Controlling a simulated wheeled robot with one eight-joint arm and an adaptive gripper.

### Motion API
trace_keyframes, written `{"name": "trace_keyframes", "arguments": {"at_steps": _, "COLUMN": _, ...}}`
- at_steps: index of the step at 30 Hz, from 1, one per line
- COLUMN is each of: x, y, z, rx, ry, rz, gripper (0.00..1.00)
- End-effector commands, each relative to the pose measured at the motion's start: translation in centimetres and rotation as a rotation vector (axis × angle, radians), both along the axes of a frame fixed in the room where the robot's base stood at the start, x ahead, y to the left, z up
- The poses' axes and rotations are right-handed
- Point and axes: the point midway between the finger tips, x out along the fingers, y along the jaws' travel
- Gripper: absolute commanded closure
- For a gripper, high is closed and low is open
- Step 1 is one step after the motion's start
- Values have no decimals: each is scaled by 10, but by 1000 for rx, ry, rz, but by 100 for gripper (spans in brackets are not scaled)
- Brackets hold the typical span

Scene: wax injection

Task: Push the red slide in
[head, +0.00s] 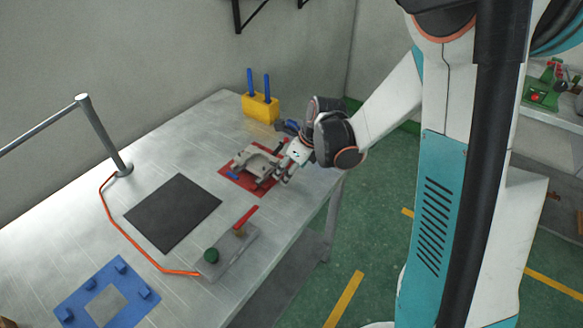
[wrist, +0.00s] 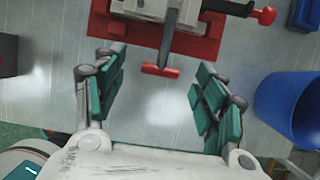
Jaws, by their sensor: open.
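A grey fixture (head: 259,161) sits on a red base plate (head: 229,173) near the far right edge of the table. In the wrist view, a red T-shaped slide handle (wrist: 171,73) sticks out past the red plate (wrist: 100,24) on a grey rod. A red knob (wrist: 265,16) projects from the fixture's right side. My gripper (wrist: 162,62) is open and empty; its teal-padded fingers stand apart on either side of the handle, not visibly touching it. In the head view, my gripper (head: 286,172) is beside the fixture, and the handle is not clearly seen.
A yellow block (head: 261,108) with blue posts stands at the back. A blue cup (wrist: 290,103) is close to my right finger. A black mat (head: 172,213), a red lever on a grey plate (head: 228,252) and a blue frame (head: 75,300) lie nearer. An orange cord (head: 120,235) crosses the table.

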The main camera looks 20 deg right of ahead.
Motion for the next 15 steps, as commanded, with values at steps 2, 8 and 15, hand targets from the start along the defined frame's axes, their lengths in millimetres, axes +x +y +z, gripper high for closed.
{"name": "trace_keyframes", "arguments": {"at_steps": 2, "x": 0, "y": 0, "z": 0, "rx": 0, "ry": 0, "rz": 0, "gripper": 51}}
{"name": "trace_keyframes", "arguments": {"at_steps": 8, "x": 0, "y": 0, "z": 0, "rx": 0, "ry": 0, "rz": 0, "gripper": 96}}
{"name": "trace_keyframes", "arguments": {"at_steps": 15, "x": 0, "y": 0, "z": 0, "rx": -1, "ry": 1, "rz": 0, "gripper": 100}}
